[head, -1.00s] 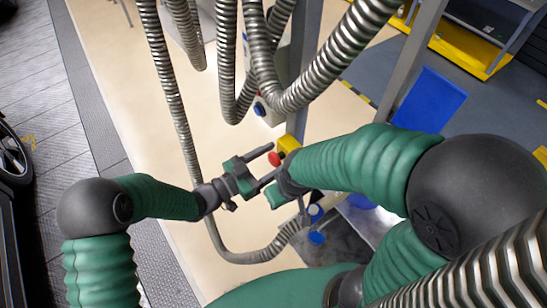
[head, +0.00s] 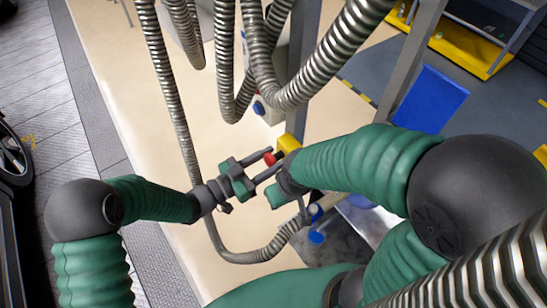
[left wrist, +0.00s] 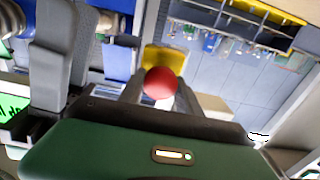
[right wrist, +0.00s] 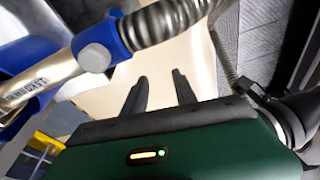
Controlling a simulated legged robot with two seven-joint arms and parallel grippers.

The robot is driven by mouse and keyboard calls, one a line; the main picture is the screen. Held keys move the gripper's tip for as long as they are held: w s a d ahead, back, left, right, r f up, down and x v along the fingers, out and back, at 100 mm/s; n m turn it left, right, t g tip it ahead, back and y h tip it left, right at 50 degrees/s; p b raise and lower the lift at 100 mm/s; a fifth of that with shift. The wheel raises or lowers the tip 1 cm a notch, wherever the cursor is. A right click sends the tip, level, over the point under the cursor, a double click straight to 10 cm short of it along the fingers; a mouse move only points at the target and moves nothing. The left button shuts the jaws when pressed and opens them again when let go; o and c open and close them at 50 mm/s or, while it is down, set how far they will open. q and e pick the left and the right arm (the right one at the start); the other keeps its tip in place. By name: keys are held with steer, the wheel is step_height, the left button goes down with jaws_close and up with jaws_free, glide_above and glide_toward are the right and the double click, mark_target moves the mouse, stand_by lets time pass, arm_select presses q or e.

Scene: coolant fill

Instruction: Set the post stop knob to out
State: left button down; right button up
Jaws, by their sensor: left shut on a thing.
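The red round post stop knob (head: 269,158) stands on the side of a yellow box (head: 290,142) on a grey post. My left gripper (head: 265,164) is shut on the knob. In the left wrist view the red knob (left wrist: 160,83) sits between the two dark fingers, with the yellow box (left wrist: 163,58) behind it. My right gripper (right wrist: 160,76) is open, with nothing between its fingers. In the head view it is partly hidden by its own arm, close to the left gripper.
Ribbed metal hoses (head: 230,65) hang above and left of the post. A blue-collared hose fitting (right wrist: 115,38) is close to the right gripper. A blue panel (head: 430,98) stands at the right. A yellow-edged shelf (head: 475,55) is farther back. Beige floor is clear at the left.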

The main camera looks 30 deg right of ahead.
arm_select(q)
steer(key=c, duration=1.1)
jaws_free()
steer(key=shift+w+a, duration=0.1)
steer(key=shift+o, duration=1.1)
steer(key=shift+a, duration=0.15)
steer(key=shift+a, duration=0.1)
steer(key=a+b, duration=0.1)
steer(key=a, duration=0.4)
steer(key=s+a+b, duration=0.1)
steer(key=a, duration=0.5)
steer(key=s+a+b, duration=0.1)
steer(key=a, duration=0.4)
steer(key=shift+s+a+b, duration=0.15)
steer(key=shift+a+b, duration=0.15)
steer(key=shift+d, duration=0.1)
